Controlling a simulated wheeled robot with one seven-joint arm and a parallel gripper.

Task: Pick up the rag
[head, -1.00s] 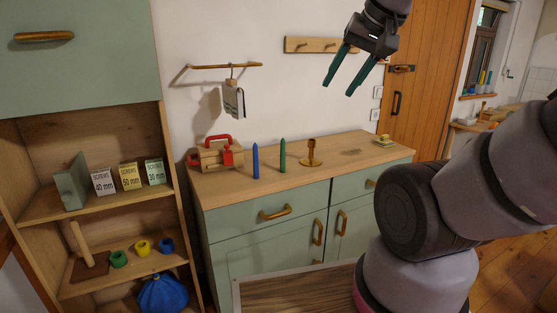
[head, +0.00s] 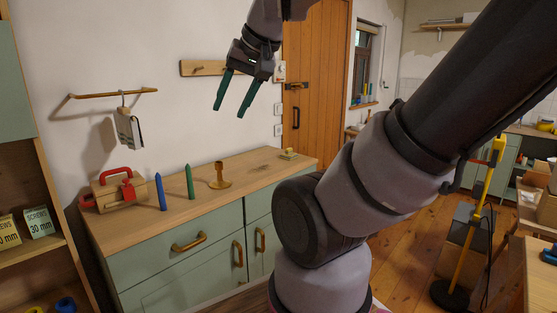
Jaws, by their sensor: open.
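I see no thing that is plainly a rag. A small pale item with dark edges (head: 129,128) hangs from a hook on the wall rail at the left; it may be folded cloth or a booklet, I cannot tell. A small yellowish item (head: 288,154) lies at the far right end of the green cabinet's wooden top; it is too small to make out. My gripper (head: 229,111) is open and empty, fingers pointing down, in the air above the cabinet, to the right of the hanging item.
A peg rail (head: 200,68) is on the wall. A yellow stand (head: 479,205) and benches are at right.

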